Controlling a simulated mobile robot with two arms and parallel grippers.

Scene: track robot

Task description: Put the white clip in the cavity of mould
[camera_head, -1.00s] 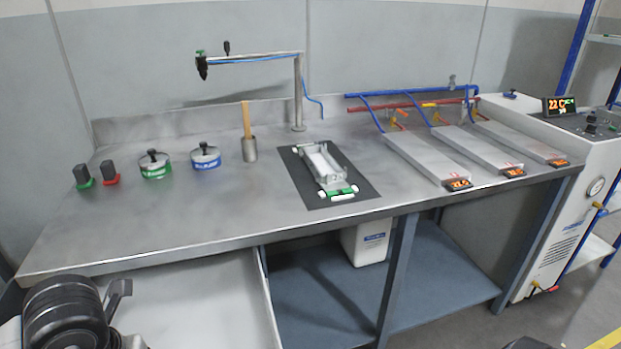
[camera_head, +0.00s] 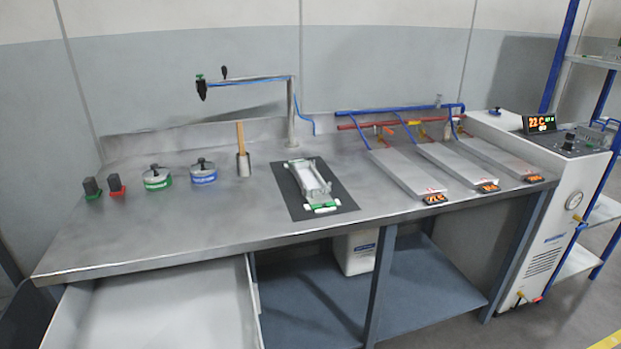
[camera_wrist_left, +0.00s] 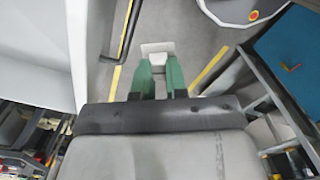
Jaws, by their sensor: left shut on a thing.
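The mould (camera_head: 312,181), a long pale frame with green and white parts at its ends, lies on a dark mat (camera_head: 346,200) on the metal bench. Its cavity is too small in the head view to make out detail. In the left wrist view my left gripper (camera_wrist_left: 159,72) has green fingers shut on a small white piece, which looks like the white clip (camera_wrist_left: 157,47). It is held above the floor, away from the bench top. Neither gripper shows in the head view, and my right gripper is in no view.
Green-banded (camera_head: 157,178) and blue-banded (camera_head: 204,172) lidded pots and a cup with a wooden handle (camera_head: 243,162) stand left of the mat. Flat metal plates (camera_head: 408,174) with displays lie right. An open drawer (camera_head: 165,310) juts out at front left. The front bench top is clear.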

